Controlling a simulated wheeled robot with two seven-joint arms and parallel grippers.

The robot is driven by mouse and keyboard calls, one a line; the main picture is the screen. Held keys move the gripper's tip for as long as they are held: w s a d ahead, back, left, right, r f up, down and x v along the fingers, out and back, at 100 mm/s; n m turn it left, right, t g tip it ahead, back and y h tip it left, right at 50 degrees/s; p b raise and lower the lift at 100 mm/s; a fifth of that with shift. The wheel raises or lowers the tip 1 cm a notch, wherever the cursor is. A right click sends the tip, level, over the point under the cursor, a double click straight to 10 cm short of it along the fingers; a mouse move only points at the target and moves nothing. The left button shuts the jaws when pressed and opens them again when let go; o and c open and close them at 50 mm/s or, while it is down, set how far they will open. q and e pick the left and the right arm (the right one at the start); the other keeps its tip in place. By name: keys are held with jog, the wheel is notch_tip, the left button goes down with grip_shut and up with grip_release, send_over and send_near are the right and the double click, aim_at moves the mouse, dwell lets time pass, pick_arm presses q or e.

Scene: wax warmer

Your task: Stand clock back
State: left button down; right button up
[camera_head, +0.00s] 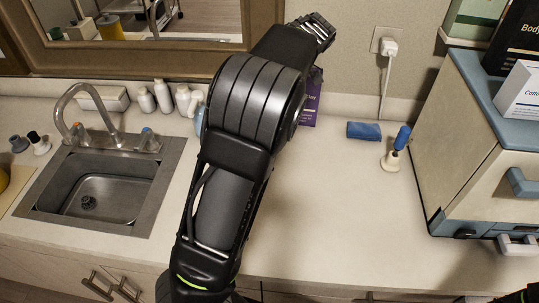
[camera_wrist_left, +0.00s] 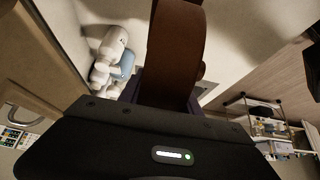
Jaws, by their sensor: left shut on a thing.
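A brown, rounded object (camera_wrist_left: 178,45), which looks like the clock seen from its edge, stands out from my left gripper (camera_wrist_left: 172,98) in the left wrist view. The gripper is shut on it. The fingertips and the clock's face are hidden, so I cannot tell whether it is upright. In the head view my left arm fills the middle and hides the clock and the jaws.
The sink (camera_head: 92,190) is at left, with white bottles (camera_head: 163,96) behind it. A purple box (camera_head: 311,103) is partly hidden by my arm. A blue block (camera_head: 364,131), a blue-handled item (camera_head: 398,148) and a cabinet (camera_head: 470,150) are at right. The front counter right of my arm is clear.

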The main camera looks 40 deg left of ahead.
pick_arm(q)
jog(key=shift+d, duration=0.1)
jog(key=shift+d+r, duration=0.1)
jog(key=shift+d, duration=0.1)
jog(key=shift+a, duration=0.1)
jog(key=shift+f, duration=2.95)
jog(key=shift+f, duration=2.05)
